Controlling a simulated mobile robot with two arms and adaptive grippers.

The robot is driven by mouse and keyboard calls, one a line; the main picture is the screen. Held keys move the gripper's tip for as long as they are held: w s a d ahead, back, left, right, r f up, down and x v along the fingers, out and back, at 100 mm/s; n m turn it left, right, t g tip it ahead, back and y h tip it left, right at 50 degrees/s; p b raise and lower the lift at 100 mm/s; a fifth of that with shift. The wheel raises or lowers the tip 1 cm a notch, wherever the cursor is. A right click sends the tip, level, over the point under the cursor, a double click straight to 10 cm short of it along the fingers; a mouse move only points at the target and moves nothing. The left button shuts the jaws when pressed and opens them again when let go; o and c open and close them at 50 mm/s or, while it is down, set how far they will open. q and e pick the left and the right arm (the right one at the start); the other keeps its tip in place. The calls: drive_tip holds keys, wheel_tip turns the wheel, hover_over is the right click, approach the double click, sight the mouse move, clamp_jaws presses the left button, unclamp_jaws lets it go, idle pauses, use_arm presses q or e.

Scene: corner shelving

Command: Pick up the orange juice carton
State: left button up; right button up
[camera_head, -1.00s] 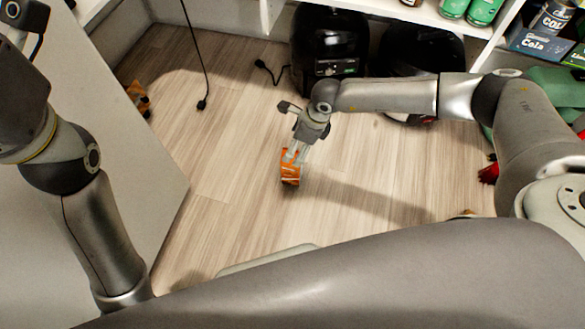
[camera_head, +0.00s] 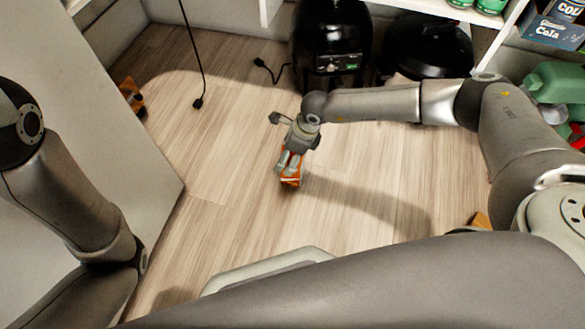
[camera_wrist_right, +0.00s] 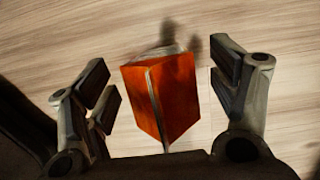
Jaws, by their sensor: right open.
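The orange juice carton (camera_head: 290,180) is on the wooden floor in the head view, below my right gripper (camera_head: 289,164). My right gripper's fingers overlap the carton's upper part in this view. In the right wrist view the orange carton (camera_wrist_right: 161,95) lies between the two spread fingers of my right gripper (camera_wrist_right: 165,95).
A black appliance (camera_head: 331,45) and a dark rounded object (camera_head: 425,48) stand at the back under the white shelf. A cable (camera_head: 200,70) hangs at the back left. A white panel (camera_head: 110,130) stands left. Floor around the carton is clear.

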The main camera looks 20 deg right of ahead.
drive_tip(key=c, duration=1)
drive_tip(key=shift+r, duration=0.15)
